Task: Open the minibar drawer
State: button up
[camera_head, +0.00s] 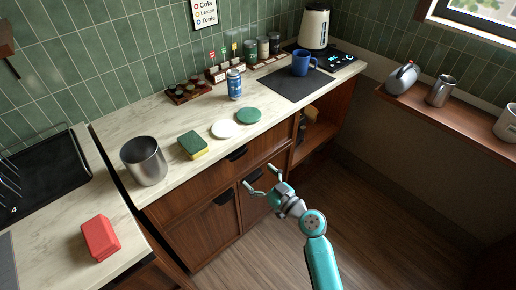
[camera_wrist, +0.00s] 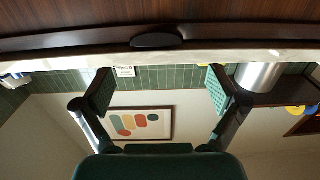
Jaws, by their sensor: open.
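A wide brown wooden drawer (camera_head: 205,176) sits under the marble counter and looks shut. In the wrist view, which looks upside down, a dark handle (camera_wrist: 157,40) shows on the wood front (camera_wrist: 60,22), centred between my fingers. My gripper (camera_head: 258,175) is open and empty, in front of the cabinet, lower and to the right of the handle in the head view. In the wrist view my gripper (camera_wrist: 158,75) has its two fingers spread wide, apart from the handle.
Cabinet doors with dark handles (camera_head: 223,197) are below the drawer. On the counter stand a metal canister (camera_head: 144,161), a sponge (camera_head: 193,145), white and green discs (camera_head: 248,115) and a blue can (camera_head: 234,84). An open shelf (camera_head: 318,132) is to the right. The floor (camera_head: 390,215) is clear.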

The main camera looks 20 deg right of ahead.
aim_at(239, 156)
jog(key=x, duration=1.1)
jog(key=shift+d+r, duration=0.1)
jog(key=shift+d, duration=0.25)
